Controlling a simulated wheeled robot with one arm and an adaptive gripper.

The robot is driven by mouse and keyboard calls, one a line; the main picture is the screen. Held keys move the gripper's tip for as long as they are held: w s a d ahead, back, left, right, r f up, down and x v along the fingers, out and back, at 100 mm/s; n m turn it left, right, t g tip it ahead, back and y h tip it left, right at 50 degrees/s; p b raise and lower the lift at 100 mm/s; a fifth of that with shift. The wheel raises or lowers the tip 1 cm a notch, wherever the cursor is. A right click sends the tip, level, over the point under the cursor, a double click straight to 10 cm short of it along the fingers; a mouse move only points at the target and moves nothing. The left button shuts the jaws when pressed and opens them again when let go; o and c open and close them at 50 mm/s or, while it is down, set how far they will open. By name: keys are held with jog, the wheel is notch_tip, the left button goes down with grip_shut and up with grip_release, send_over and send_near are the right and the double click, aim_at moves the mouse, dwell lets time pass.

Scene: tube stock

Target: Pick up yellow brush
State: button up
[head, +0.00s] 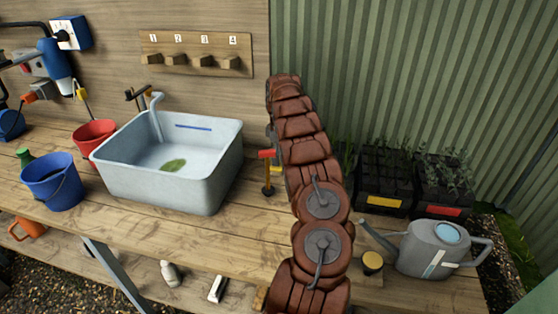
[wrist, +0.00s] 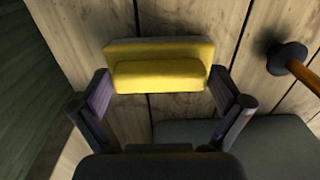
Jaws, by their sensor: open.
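The yellow brush (wrist: 160,72) is a yellow block with a rounded front part and a pale grey layer along its far side. In the wrist view it lies at the wooden boards, centred ahead of my gripper (wrist: 158,84). My gripper is open, with one finger at the left end of the brush and one at the right end. Whether the fingers touch it cannot be told. In the head view a small yellow patch (head: 276,169) shows at the left edge of my arm. The gripper itself is mostly hidden there behind the arm.
In the wrist view a dark round-ended tool (wrist: 289,58) with an orange handle is right of the brush. In the head view a grey sink (head: 205,190) stands left, plant trays (head: 384,206) and a watering can (head: 432,252) right.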

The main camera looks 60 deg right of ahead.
jog(key=shift+c, duration=0.3)
jog(key=c, duration=0.8)
notch_tip(320, 180, up, 9)
jog(key=shift+w+f+b, duration=0.1)
jog(key=shift+f+b, duration=0.05)
jog(key=shift+b, duration=0.8)
jog(key=shift+r, duration=0.65)
